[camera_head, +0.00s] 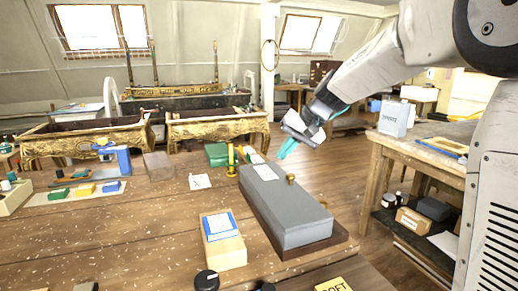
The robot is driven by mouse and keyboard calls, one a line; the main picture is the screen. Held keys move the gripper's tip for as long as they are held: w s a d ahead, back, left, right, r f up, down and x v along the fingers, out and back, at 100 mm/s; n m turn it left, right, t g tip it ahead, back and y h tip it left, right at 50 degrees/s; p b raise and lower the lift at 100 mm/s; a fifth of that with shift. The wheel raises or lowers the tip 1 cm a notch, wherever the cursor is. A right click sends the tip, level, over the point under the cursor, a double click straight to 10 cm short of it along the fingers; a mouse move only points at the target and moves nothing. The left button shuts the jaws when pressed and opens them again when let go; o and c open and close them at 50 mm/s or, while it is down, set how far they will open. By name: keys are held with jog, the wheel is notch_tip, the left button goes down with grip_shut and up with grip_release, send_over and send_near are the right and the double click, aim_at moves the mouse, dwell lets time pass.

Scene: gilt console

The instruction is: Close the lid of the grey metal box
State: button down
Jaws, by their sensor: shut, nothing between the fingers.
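A long grey box (287,212) sits on a dark brown wooden base on the workbench, right of the picture's middle. Its top looks flat, with a pale label near its far end, and no raised lid shows. I cannot tell from this view whether the lid is fully down. My gripper (285,150) has teal fingertips pointing down and left. It is shut and empty, and appears above and beyond the far end of the box, apart from it.
Brass knobs (291,179) stand by the box's right side. A wooden block with a blue-edged label (222,240) stands to its left. A green box (217,155) and yellow posts are near its far end. A side table (432,140) stands at the right, beyond open floor.

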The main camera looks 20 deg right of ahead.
jog(key=d+f+y, duration=0.2)
jog(key=d+f+m+y, duration=0.1)
jog(key=d+f+y, duration=0.1)
jog(key=shift+w+d+f+y, duration=0.2)
jog(key=shift+d+f+y, duration=0.05)
jog(key=shift+f+y, duration=0.05)
jog(key=shift+d+f+y, duration=0.45)
jog(key=shift+f+y, duration=0.25)
jog(key=shift+f, duration=0.15)
notch_tip(320, 180, up, 4)
send_over(297, 185)
jog(key=d, duration=0.1)
jog(key=v, duration=1)
jog(key=shift+w+d+m, duration=0.1)
jog(key=shift+d+m, duration=0.05)
jog(key=shift+m, duration=0.25)
